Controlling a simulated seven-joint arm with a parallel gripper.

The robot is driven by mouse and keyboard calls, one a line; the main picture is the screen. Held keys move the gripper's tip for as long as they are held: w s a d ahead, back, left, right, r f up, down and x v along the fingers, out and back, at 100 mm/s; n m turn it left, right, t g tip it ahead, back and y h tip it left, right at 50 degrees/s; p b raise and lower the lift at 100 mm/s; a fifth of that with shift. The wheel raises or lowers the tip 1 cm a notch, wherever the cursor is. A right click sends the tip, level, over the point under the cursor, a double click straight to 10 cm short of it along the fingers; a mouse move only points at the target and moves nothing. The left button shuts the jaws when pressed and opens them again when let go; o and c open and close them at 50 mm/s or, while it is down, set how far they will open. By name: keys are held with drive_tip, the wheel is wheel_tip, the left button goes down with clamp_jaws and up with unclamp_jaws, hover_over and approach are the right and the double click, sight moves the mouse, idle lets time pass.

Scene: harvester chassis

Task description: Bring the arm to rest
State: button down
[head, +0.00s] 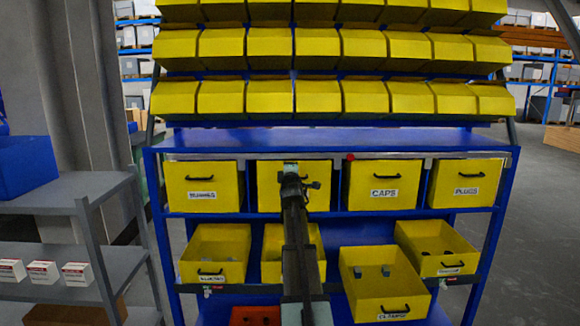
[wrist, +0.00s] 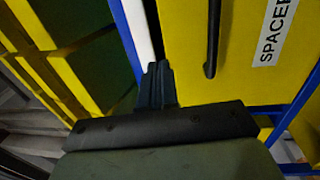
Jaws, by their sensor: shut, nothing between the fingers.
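My arm (head: 300,245) reaches up from the bottom middle of the head view, in front of the blue rack. My gripper (head: 290,168) is at its far end, in front of a yellow bin (head: 265,185) on the upper shelf. In the wrist view my gripper's fingers (wrist: 156,84) are together with nothing between them. Beyond them is a yellow bin front (wrist: 235,60) with a black handle and a label starting "SPACE". Whether the fingers touch it I cannot tell.
The blue rack (head: 330,141) holds rows of yellow bins. Lower bins, such as the clamps bin (head: 385,290), stand tilted and open with small parts inside. A red bin (head: 255,316) is at the bottom. A grey shelf (head: 70,187) with a blue box (head: 25,165) stands left. Open floor lies right.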

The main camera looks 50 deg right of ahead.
drive_tip(key=r+v, duration=0.1)
drive_tip(key=v, duration=0.8)
drive_tip(key=shift+s+a, duration=0.1)
